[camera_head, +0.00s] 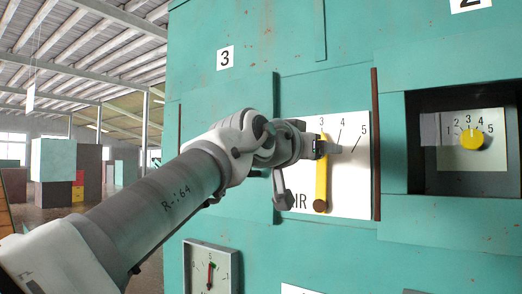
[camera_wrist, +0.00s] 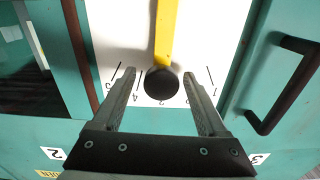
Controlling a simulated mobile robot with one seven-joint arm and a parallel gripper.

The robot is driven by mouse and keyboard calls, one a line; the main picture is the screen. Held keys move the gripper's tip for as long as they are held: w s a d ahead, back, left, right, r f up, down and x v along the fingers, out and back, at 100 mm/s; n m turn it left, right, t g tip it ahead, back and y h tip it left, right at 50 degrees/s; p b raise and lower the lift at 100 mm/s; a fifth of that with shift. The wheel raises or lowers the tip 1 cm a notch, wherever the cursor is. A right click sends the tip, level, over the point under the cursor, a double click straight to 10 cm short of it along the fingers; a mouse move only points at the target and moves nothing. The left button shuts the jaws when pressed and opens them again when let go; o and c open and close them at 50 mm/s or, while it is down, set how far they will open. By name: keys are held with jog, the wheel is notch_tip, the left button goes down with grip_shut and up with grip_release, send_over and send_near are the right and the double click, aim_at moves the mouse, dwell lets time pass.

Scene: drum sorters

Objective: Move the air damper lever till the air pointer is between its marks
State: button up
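The air damper lever (camera_head: 321,182) is a yellow bar on a white scale plate (camera_head: 352,185) lettered "IR", the rest hidden by my arm. It stands nearly upright from a brown pivot, near mark 3; 4 and 5 lie to its right. My gripper (camera_head: 325,147) is at its upper end. In the wrist view the lever (camera_wrist: 166,35) ends in a dark round knob (camera_wrist: 160,84). My gripper (camera_wrist: 160,75) is open there, one finger each side of the knob, with gaps showing.
Brown strips (camera_head: 375,145) edge the lever plate. A dark bar handle (camera_wrist: 290,88) stands out from a teal panel in the wrist view.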

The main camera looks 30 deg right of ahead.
jog(key=b+v, duration=0.3)
jog(key=v, duration=1.4)
jog(key=shift+a, duration=0.25)
jog(key=shift+s+f, duration=0.1)
